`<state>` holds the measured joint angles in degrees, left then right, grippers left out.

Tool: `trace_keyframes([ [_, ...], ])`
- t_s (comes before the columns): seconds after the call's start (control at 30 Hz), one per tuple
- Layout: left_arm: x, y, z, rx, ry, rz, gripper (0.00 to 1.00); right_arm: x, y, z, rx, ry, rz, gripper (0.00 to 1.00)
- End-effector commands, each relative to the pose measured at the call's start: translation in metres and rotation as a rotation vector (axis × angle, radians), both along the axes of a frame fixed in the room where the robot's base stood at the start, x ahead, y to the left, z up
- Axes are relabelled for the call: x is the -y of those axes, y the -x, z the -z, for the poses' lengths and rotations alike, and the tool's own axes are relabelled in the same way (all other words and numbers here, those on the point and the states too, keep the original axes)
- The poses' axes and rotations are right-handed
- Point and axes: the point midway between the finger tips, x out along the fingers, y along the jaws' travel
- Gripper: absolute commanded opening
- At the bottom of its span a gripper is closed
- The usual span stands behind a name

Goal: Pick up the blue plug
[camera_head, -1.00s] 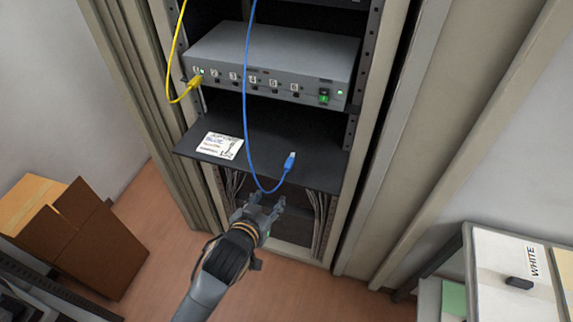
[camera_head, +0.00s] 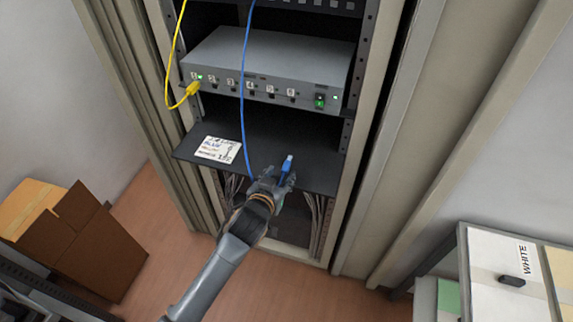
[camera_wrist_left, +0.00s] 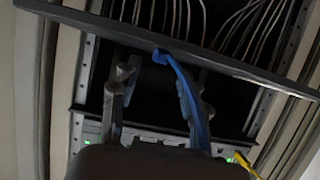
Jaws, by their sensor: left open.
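The blue plug (camera_head: 287,163) stands out at the front part of the dark shelf in the head view, its tip pointing up and away. Its blue cable (camera_head: 243,100) hangs down from above and loops toward it. My left gripper (camera_head: 278,181) is open at the shelf's front edge, right at the lower end of the plug, and hides part of the cable loop. In the left wrist view the blue cable (camera_wrist_left: 187,85) runs between the open fingers of the left gripper (camera_wrist_left: 158,82), nearer the right-hand finger. I cannot tell whether they touch. My right gripper is not in view.
The dark shelf (camera_head: 265,140) carries a handwritten note (camera_head: 219,149). Above it is a grey switch box (camera_head: 270,70) with numbered ports and a yellow plug (camera_head: 193,88) in port 1. Rack posts flank the shelf. A cardboard box (camera_head: 75,235) stands left; a white-labelled surface (camera_head: 500,265) is right.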

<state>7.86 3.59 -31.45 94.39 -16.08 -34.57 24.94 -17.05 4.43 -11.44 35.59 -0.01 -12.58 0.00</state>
Motion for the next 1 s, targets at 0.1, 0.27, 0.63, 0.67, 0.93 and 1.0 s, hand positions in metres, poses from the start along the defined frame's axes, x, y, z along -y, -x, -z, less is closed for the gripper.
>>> trace_keyframes([
  [0.1,0.005,-0.014,0.005,-0.001,0.001,0.000,0.45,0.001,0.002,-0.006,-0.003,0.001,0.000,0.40],
  [0.27,0.009,-0.027,0.012,0.000,0.001,0.000,0.45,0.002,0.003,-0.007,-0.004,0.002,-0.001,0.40],
  [0.63,0.010,-0.030,0.014,0.000,0.002,0.000,0.31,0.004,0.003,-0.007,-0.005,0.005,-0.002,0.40],
  [0.67,0.010,-0.030,0.014,0.001,0.001,0.000,0.25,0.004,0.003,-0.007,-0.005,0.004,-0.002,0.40],
  [0.93,0.010,-0.029,0.014,0.000,0.001,0.000,0.01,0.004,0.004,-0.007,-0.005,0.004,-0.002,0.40],
  [1.0,0.010,-0.029,0.014,0.000,0.001,0.000,0.01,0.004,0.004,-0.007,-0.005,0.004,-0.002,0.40],
])
